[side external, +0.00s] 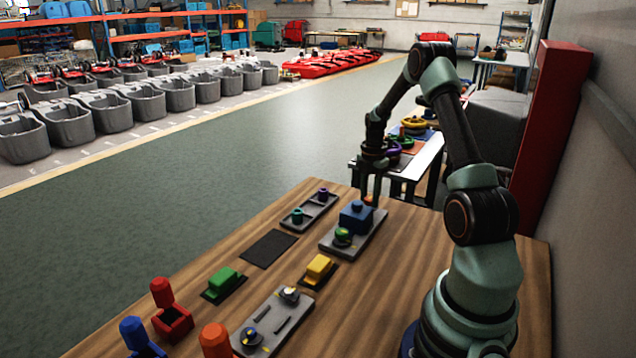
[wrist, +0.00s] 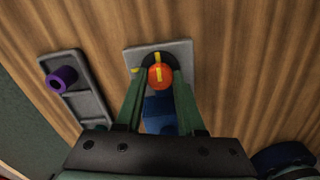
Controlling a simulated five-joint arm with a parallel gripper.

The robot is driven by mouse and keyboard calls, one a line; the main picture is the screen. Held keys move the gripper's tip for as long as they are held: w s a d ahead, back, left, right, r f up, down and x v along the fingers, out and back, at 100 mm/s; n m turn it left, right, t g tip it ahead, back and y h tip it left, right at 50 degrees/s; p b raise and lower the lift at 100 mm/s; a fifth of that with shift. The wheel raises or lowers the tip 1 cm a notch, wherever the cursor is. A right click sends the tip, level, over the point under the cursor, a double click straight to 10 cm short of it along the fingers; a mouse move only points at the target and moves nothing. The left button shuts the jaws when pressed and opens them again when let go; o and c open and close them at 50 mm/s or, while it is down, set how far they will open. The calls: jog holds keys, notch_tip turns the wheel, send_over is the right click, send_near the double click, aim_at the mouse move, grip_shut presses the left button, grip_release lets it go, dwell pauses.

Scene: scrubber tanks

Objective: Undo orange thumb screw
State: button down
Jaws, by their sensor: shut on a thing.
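The orange thumb screw (wrist: 160,78) has a yellow stripe on top and sits on a black round base with another yellow mark. It stands at one end of a grey plate (side external: 336,248). My gripper (side external: 371,197) points down at this far end, its two fingers on either side of the screw and shut on it. A green knob (side external: 343,237) is at the plate's near end.
A grey tray (side external: 312,210) holding a purple and a green peg lies left of the plate. A black mat (side external: 268,247), a yellow block (side external: 319,268) and a green block (side external: 224,280) are nearer. A side table (side external: 431,155) stands behind the bench.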

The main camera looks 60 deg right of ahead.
aim_at(369, 198)
jog(key=c, duration=0.5)
grip_release()
jog(key=shift+f, duration=0.15)
jog(key=shift+r, duration=0.2)
notch_tip(369, 198, up, 12)
